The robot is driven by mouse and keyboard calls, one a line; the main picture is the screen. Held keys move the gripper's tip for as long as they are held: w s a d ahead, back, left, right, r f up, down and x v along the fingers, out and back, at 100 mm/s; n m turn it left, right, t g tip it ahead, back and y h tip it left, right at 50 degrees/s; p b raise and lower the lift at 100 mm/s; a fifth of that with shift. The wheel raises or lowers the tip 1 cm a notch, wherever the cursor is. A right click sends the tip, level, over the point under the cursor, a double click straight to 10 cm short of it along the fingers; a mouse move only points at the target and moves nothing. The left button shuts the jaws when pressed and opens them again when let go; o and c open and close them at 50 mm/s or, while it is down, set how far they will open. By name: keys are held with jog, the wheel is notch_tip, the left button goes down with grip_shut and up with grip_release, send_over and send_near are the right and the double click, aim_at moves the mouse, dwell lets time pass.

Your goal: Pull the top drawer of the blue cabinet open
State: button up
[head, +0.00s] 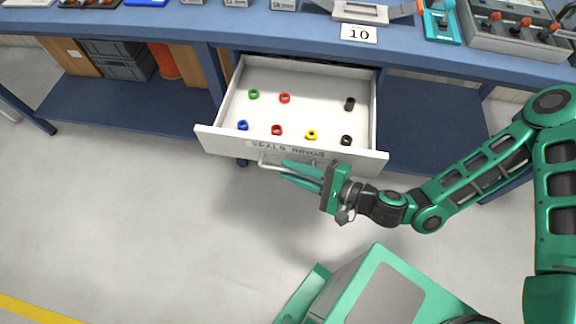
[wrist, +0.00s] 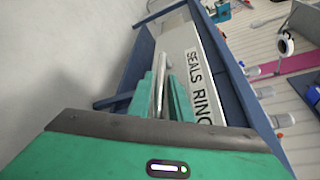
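The blue cabinet shows as a blue workbench (head: 290,36) with a drawer under its top. The drawer (head: 222,139) has a pale front lettered "SEALS RINGS" and stands pulled well out, its inside open to view. Its front also shows in the wrist view (wrist: 178,42). My gripper (head: 290,175) is at the drawer's bar handle (head: 268,164), low on the front. In the wrist view the green fingers (wrist: 163,88) lie on both sides of the handle bar (wrist: 161,75) and appear closed on it. Part of the handle is hidden by the fingers.
Several coloured rings, such as a yellow ring (head: 312,135), lie apart in the drawer. A blue lower shelf (head: 130,112) holds grey crates (head: 125,68). Tools and a "10" card (head: 359,34) are on the benchtop. The floor (head: 130,200) left of my gripper is clear.

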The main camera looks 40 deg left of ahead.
jog(key=v, duration=0.9)
jog(key=shift+d, duration=0.15)
dwell(0.4)
jog(key=w+d+f+n+g+h, duration=0.1)
jog(key=w+d+n+h, duration=0.25)
jog(key=d, duration=0.55)
jog(key=w+d+f+n+h, duration=0.1)
jog(key=w+d+n+h, duration=0.25)
jog(key=d, duration=0.55)
jog(key=w+d+r+m+t+h, duration=0.1)
jog(key=w+d+r+h, duration=0.15)
jog(key=d, duration=0.55)
jog(key=w+d+r+h, duration=0.2)
jog(key=d+r, duration=0.1)
jog(key=d, duration=0.5)
jog(key=s+d+r+m+t+h, duration=0.1)
jog(key=s+d+r+m+h, duration=0.15)
jog(key=d+r, duration=1)
jog(key=s+d+r+m+t+h, duration=0.1)
jog(key=s+d+r+m, duration=0.4)
jog(key=s+d+r, duration=0.2)
jog(key=shift+s+r, duration=0.75)
jog(key=shift+r, duration=0.15)
